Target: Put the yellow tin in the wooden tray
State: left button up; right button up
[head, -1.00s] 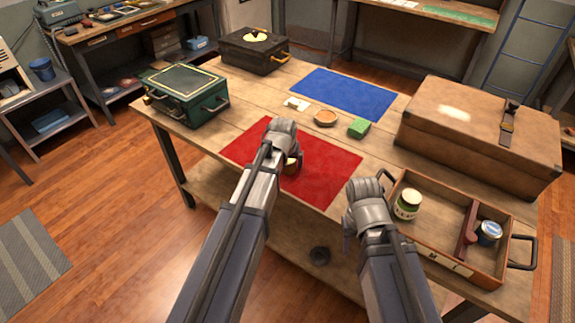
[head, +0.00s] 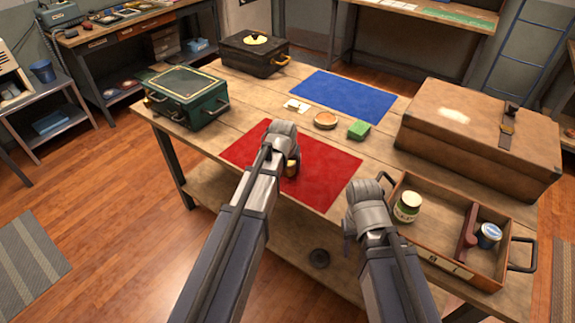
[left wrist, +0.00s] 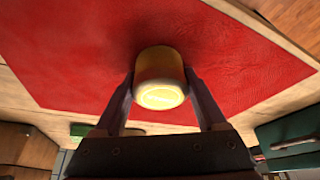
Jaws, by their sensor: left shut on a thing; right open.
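The yellow tin (head: 291,169) is at the red mat, mostly covered by my left gripper (head: 287,160) in the head view. In the left wrist view the yellow tin (left wrist: 160,80) sits between the two fingers of my left gripper (left wrist: 164,88), which is shut on it. The red mat shows around it; I cannot tell whether the tin touches the mat. The wooden tray (head: 440,268) stands at the table's right front, with a divider. My right gripper (head: 350,235) is at the tray's left side, empty; its fingers are mostly hidden by its wrist.
A jar (head: 407,207) stands in the tray's left compartment and a blue tin (head: 488,236) in the right one. A brown case (head: 480,130) is behind the tray. A green block (head: 359,129), round wooden dish (head: 325,120) and blue mat (head: 345,95) lie further back.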

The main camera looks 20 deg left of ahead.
pick_arm(q)
notch_tip(320, 180, up, 10)
jog(key=p, duration=0.9)
jog(key=shift+p, duration=0.3)
